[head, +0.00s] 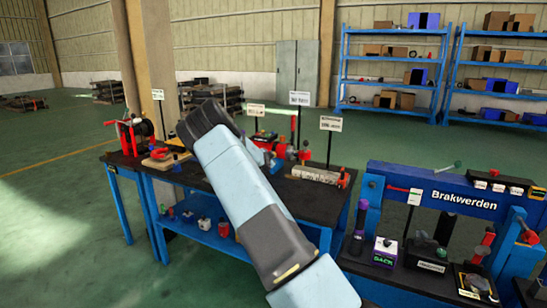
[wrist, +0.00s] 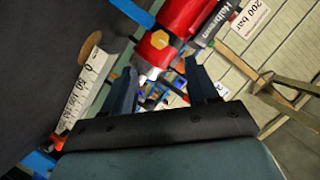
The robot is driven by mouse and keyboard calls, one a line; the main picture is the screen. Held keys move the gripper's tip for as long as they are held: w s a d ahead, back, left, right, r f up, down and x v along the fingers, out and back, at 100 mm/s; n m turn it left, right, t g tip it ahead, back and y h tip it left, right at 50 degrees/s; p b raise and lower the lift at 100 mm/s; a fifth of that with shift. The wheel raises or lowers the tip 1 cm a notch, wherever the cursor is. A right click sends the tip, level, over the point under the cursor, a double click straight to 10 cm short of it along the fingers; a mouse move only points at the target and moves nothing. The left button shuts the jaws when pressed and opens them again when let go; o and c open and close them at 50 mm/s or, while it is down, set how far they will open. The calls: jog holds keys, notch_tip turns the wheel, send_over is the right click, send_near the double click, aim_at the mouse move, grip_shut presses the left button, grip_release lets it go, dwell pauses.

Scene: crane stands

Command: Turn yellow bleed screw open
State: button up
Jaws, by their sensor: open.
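The yellow bleed screw (wrist: 157,42) shows in the wrist view as a small yellow hexagonal head on the side of a red cylinder (wrist: 188,14). A bright metal end of the cylinder lies just below the screw. My gripper (wrist: 163,82) is open, with one dark finger on each side and nothing held between them. The screw lies beyond the fingertips in the picture, apart from both fingers. In the head view my arm covers the middle of the black-topped table (head: 128,160), and I cannot make out the screw there.
A white scale strip (wrist: 85,85) lies left of the fingers in the wrist view, with a "200 bar" sign (wrist: 250,18) at upper right. In the head view a blue press stand marked "Brakwerden" (head: 440,190) stands right of the table. Blue shelves (head: 395,62) stand behind.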

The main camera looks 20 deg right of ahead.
jog(key=x, duration=1.1)
jog(key=shift+c, duration=0.2)
